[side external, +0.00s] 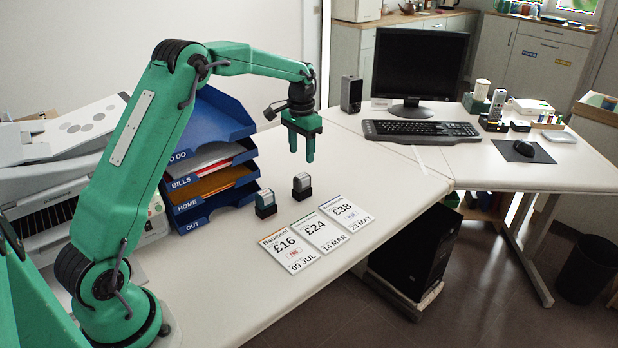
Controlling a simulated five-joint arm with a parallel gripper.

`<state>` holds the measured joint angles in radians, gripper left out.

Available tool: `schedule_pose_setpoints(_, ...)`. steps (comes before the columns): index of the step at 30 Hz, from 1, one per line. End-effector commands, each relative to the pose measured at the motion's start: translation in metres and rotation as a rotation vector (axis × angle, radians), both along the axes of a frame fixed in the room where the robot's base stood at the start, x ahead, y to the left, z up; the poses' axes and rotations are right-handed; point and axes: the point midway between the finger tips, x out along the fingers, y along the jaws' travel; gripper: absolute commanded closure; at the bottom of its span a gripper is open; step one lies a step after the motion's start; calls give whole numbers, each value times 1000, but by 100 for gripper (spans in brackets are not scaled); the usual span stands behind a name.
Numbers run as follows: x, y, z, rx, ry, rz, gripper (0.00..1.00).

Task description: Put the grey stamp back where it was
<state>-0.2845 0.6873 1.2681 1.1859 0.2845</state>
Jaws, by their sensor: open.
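Two small stamps with dark bases stand upright on the white desk. The right stamp (302,186) looks grey and black, and the left stamp (265,203) looks dark with a bluish tint; at this size their colours are hard to tell apart. My gripper (301,156) is open and empty, pointing down. In the picture its fingertips are just above the right stamp, apart from it. Three price cards lie flat in a row in front of the stamps: the £16 card (290,250), the £24 card (321,232) and the £38 card (346,213).
A blue letter tray stack (210,160) with papers stands left of the stamps. A printer (60,160) is further left. A keyboard (420,131), speaker (351,94) and monitor (418,66) are on the back right desk. The desk right of the cards is clear.

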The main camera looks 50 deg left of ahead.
Motion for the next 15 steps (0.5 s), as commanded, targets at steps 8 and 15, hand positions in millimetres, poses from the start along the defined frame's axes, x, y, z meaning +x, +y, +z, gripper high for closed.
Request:
schedule_pose_setpoints(8, 0, 0, 0, 0, 0, 0, 48)
schedule_pose_setpoints(15, -5, -6, 12, 4, -14, -1, 48)
